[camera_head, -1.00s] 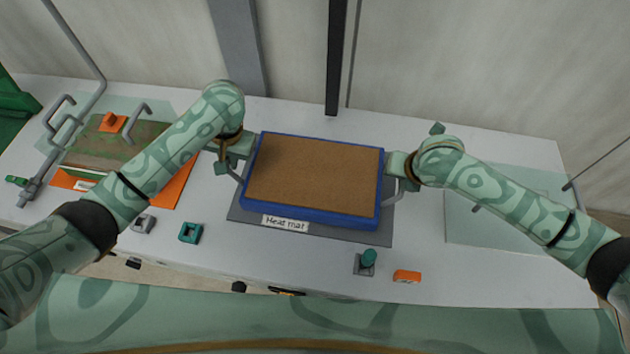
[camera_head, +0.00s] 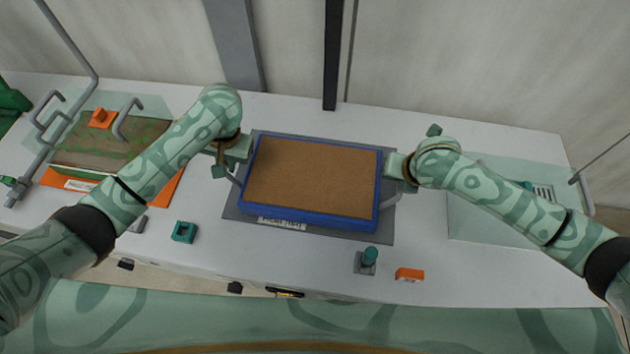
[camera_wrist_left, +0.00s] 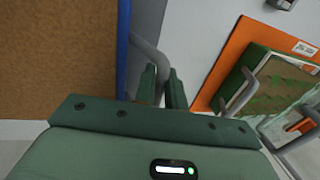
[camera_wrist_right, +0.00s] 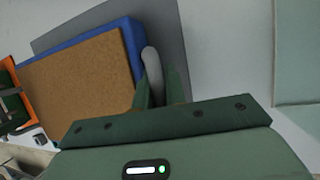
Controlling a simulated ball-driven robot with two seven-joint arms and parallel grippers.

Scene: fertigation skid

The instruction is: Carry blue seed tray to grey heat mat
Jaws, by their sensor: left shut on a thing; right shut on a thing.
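The blue seed tray (camera_head: 307,218), filled with brown soil, is over the grey heat mat (camera_head: 240,214) in the middle of the table. The mat shows around the tray's edges, with its label partly covered at the front. I cannot tell whether the tray touches the mat. My left gripper (camera_head: 232,172) is shut on the tray's left grey handle (camera_wrist_left: 148,62). My right gripper (camera_head: 393,172) is shut on the right handle (camera_wrist_right: 152,68). In the right wrist view the tray (camera_wrist_right: 132,45) and mat (camera_wrist_right: 172,30) show beside the fingers.
An orange mat (camera_head: 166,190) with another soil-filled tray (camera_head: 110,145) is at the left. A teal square part (camera_head: 185,232), a teal knob (camera_head: 369,256) and an orange block (camera_head: 409,275) lie along the front. A glass-like panel (camera_head: 480,225) is at the right.

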